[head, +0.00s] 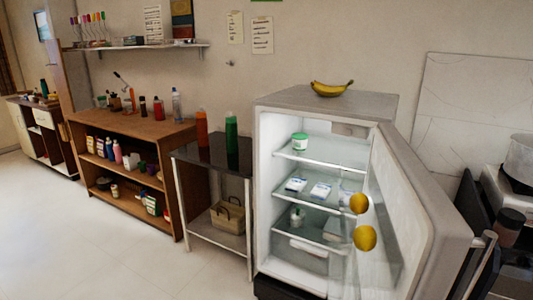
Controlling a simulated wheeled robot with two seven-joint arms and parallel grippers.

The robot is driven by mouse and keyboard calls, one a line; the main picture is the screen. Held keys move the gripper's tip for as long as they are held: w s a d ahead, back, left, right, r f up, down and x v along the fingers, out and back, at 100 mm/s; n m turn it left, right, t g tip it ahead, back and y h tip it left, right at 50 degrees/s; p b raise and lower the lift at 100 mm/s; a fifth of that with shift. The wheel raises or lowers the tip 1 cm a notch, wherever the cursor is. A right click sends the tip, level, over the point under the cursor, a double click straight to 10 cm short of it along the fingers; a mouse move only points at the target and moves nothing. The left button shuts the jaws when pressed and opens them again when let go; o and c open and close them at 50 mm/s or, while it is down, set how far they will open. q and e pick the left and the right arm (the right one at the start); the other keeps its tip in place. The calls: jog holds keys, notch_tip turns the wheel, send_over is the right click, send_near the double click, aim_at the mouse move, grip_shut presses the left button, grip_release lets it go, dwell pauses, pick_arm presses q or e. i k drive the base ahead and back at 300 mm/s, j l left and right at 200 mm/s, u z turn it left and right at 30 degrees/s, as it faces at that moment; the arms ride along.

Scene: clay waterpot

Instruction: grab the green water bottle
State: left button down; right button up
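A green bottle (231,132) stands upright on the dark top of a small side table (196,153), just left of the open fridge. An orange bottle (201,129) stands upright to its left on the same top, a little apart. Neither of my grippers shows in the head view.
The fridge (282,172) stands with its door (428,200) open to the right; bananas (331,88) lie on top. A wooden shelf unit (135,128) with several bottles stands left of the side table. The floor (110,255) at the front left is clear.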

aim_at(231, 124)
jog(key=i+j, duration=0.2)
jog(key=i+j+z, duration=0.15)
jog(key=j, duration=0.25)
jog(key=i+j, duration=0.25)
jog(key=i+j+z, duration=0.15)
jog(key=j, duration=0.2)
jog(key=i+j, duration=0.2)
jog(key=j, duration=0.15)
jog(key=i+j+z, duration=0.15)
jog(key=j, duration=0.2)
jog(key=i+j, duration=0.2)
jog(key=j, duration=0.15)
jog(key=i+j+z, duration=0.15)
jog(key=j, duration=0.2)
